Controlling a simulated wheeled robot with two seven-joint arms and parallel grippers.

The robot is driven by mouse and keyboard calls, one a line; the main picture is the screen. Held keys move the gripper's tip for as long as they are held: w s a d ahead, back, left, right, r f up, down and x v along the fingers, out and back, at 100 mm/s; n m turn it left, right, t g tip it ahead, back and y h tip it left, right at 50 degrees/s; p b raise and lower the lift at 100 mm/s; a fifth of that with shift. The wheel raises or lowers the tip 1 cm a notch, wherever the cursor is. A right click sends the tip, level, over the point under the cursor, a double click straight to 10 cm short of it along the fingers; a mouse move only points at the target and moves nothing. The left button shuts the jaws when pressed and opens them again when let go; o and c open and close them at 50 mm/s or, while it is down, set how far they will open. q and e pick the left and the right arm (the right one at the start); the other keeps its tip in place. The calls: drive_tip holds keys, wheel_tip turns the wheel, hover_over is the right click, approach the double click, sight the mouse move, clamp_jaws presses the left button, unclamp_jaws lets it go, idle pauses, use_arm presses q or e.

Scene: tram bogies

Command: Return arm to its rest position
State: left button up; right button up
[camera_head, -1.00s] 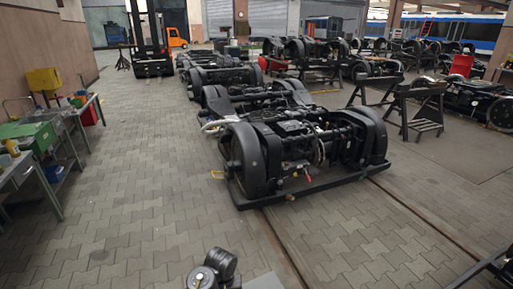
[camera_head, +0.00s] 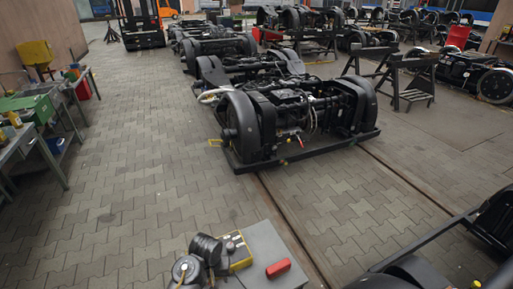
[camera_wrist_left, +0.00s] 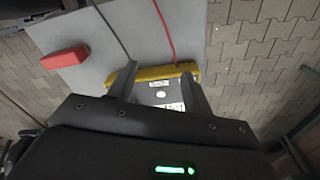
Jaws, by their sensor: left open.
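My left gripper (camera_wrist_left: 160,88) is open in the left wrist view, with its two dark fingers apart. A yellow instrument with a pale face (camera_wrist_left: 153,74) shows between and beyond the fingers; whether they touch it I cannot tell. In the head view my dark rounded left arm links (camera_head: 204,247) are at the bottom, just left of the yellow instrument (camera_head: 238,250). The fingers are hard to make out there. My right gripper is not in view.
A grey tabletop (camera_head: 262,243) carries the instrument and a red block (camera_head: 278,268). Black and red leads (camera_wrist_left: 163,27) cross it in the wrist view. A large bogie (camera_head: 300,120) stands ahead on rails. Left floor is clear up to a workbench (camera_head: 28,140).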

use_arm(q)
drive_tip(key=s+a+r+m+t, duration=0.1)
drive_tip(key=s+a+r, duration=0.25)
drive_tip(key=s, duration=0.55)
drive_tip(key=s+a+r+m+t, duration=0.1)
drive_tip(key=s+a+r, duration=0.25)
drive_tip(key=s, duration=0.45)
drive_tip(key=s+a+r+m+t, duration=0.1)
drive_tip(key=s+a+r, duration=0.25)
drive_tip(key=s, duration=0.55)
wheel_tip(320, 180, down, 31)
drive_tip(key=s+g+b, duration=0.1)
drive_tip(key=b, duration=0.3)
drive_tip(key=s+a+f+g+b, duration=0.1)
drive_tip(key=s+a+f+b, duration=0.1)
drive_tip(key=s+f, duration=1.4)
drive_tip(key=shift+a+f+g, duration=0.3)
drive_tip(key=shift+a+f, duration=0.35)
drive_tip(key=shift+f, duration=0.05)
drive_tip(key=shift+s, duration=0.1)
